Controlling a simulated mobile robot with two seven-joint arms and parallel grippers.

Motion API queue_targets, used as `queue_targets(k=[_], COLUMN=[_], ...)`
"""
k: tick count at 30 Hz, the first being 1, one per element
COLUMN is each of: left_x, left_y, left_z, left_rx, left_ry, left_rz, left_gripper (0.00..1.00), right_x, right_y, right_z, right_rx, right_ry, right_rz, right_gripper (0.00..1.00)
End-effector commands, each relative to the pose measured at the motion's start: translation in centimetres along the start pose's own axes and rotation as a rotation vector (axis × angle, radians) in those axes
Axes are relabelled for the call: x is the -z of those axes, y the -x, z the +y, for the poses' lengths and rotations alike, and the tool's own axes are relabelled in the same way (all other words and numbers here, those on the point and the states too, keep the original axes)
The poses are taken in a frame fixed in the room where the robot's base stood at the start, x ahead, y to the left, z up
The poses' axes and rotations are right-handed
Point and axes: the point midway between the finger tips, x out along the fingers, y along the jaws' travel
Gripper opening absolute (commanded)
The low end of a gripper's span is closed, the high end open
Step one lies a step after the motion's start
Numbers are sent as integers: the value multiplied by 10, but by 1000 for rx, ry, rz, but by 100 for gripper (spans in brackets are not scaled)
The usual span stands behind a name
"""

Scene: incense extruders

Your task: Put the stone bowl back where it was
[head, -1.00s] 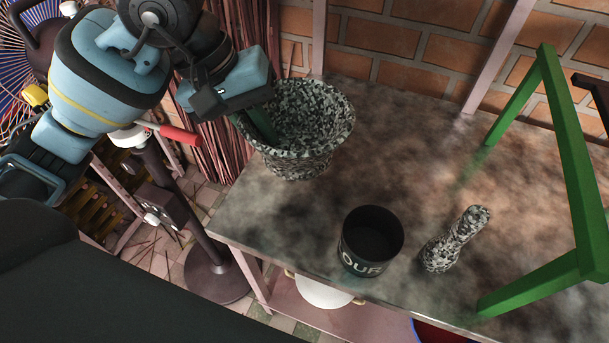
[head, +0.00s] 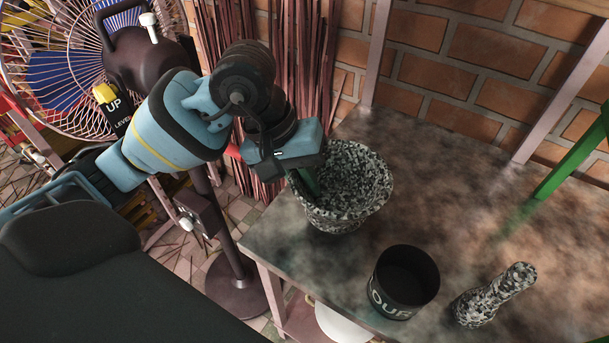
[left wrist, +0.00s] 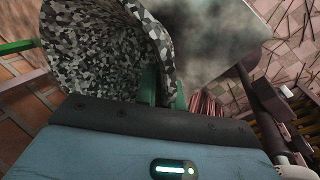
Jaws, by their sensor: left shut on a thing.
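The stone bowl (head: 345,215) is black, white and grey speckled, with a wide flared rim. It is upright at the left end of the table (head: 445,190), near the back. I cannot tell whether its base touches the tabletop. My left gripper (head: 308,181) is shut on the left side of its rim, with a green finger inside the bowl. In the left wrist view the bowl (left wrist: 95,55) fills the upper left, its wall between the green fingers (left wrist: 163,90). My right gripper is not in view.
A black pot with white letters (head: 405,285) stands in front of the bowl. A green frame (head: 570,155) is at the right. A brick wall (head: 460,50) and a bundle of sticks (head: 290,60) are behind. The middle of the table is clear.

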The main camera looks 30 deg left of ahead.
Motion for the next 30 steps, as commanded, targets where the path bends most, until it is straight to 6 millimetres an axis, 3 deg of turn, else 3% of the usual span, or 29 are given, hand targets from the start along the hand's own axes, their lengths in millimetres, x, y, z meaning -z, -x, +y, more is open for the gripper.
queue_targets(k=[9, 23, 24, 28, 30], left_x=[0, 0, -1, -1, -1], left_y=[-29, -35, -36, -35, -35], left_z=[-11, -13, -15, -14, -14], left_rx=[-6, -6, 2, 1, 1], left_ry=[-1, -2, -1, -1, -1], left_rz=[1, 3, -1, -1, -1], left_gripper=[0, 0, 14, 31, 32], right_x=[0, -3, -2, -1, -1], right_y=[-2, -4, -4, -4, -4], right_z=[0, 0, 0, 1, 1], right_rx=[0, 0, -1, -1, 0], right_ry=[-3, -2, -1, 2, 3], right_rz=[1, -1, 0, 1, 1], right_gripper=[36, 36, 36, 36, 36])
